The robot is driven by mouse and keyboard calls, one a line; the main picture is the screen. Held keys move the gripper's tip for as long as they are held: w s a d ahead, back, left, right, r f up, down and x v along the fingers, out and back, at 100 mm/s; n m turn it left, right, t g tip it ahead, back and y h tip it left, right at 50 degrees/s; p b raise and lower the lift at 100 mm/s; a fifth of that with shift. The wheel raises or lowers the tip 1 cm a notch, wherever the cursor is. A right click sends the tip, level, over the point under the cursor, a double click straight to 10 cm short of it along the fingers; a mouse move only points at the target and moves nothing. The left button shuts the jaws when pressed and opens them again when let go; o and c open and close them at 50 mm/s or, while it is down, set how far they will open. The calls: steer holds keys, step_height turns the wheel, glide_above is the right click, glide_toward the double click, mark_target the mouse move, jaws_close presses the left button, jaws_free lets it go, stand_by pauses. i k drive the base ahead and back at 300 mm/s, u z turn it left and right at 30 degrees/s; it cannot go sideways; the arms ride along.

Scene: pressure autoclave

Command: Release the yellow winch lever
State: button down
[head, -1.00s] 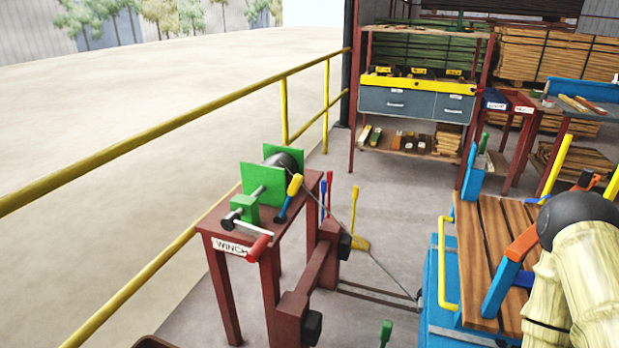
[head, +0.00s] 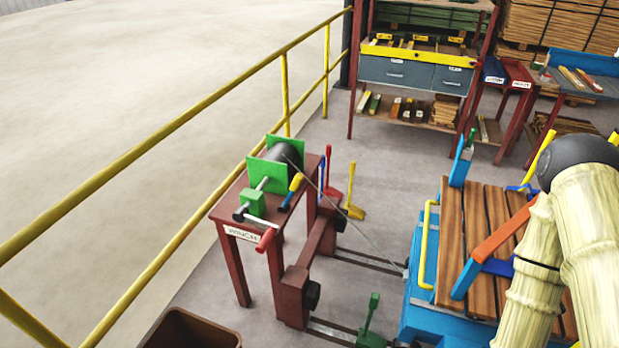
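The yellow winch lever (head: 296,181) is a short yellow handle on a blue shank, tilted up at the right side of the winch. The winch (head: 273,168) has green plates and a dark drum, and stands on a red table (head: 225,205) with a label on its front. A crank with a red handle (head: 265,240) sticks out at the front of the winch. A thin cable runs from the drum down toward the blue cart. My gripper is not in the head view; only pale arm-like links show at the right.
A blue cart (head: 422,268) with a plank deck (head: 480,225) stands right of the winch. Red, yellow and green floor levers (head: 369,325) stand near the rails. A yellow railing (head: 150,140) runs along the left. A brown bin (head: 190,330) is at the bottom. Shelves stand behind.

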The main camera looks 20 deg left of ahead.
mark_target(284, 206)
steer(key=u, duration=0.85)
steer(key=i, duration=0.45)
steer(key=z, duration=0.75)
